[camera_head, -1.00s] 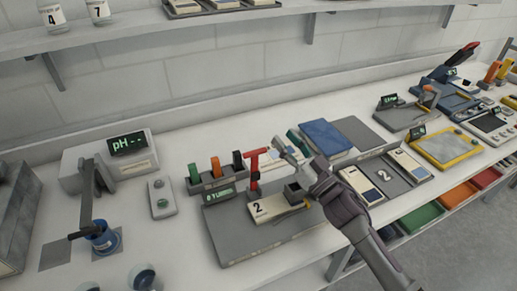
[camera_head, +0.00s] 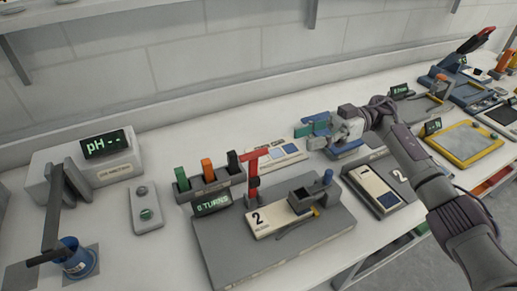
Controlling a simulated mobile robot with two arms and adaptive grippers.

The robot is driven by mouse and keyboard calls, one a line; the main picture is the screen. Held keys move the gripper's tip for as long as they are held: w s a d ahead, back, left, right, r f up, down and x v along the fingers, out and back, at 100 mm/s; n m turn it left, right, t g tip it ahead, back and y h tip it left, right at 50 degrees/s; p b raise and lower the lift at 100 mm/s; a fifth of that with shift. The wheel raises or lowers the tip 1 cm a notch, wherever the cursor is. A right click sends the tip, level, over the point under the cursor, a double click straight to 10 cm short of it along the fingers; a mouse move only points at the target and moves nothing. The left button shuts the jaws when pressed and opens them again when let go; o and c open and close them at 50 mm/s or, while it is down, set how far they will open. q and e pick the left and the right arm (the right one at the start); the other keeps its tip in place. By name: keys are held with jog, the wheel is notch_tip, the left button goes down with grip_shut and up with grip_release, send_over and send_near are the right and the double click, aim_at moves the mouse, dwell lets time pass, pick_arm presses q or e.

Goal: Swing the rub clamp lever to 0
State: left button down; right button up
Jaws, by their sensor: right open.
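The red T-shaped lever (camera_head: 255,162), which I take to be the rub clamp lever, stands upright on the grey base plate (camera_head: 225,255). Its display (camera_head: 212,204) reads "0 TURNS". A card marked 2 (camera_head: 262,222) lies beside the lever, with a dark open box (camera_head: 301,200) at its right end. My right gripper (camera_head: 322,130) is open, behind and to the right of the lever and apart from it. Its fingertips overlap blue and teal things in the picture, so contact there is unclear. My left gripper is out of view.
A rack with green, orange and black handles (camera_head: 207,177) stands just left of the lever. A pH meter (camera_head: 105,160) and blue cup (camera_head: 74,258) are at left. Another numbered card station (camera_head: 376,190) and a yellow-framed tray (camera_head: 465,147) are at right.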

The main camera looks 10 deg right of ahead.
aim_at(259, 150)
jog(key=p+x, duration=0.4)
jog(key=x, duration=0.7)
jog(key=shift+s+a+r, duration=0.1)
jog(key=shift+s+a, duration=0.1)
jog(key=shift+a, duration=0.45)
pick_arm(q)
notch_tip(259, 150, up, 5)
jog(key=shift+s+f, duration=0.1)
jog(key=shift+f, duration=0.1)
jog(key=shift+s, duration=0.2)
pick_arm(e)
grip_shut()
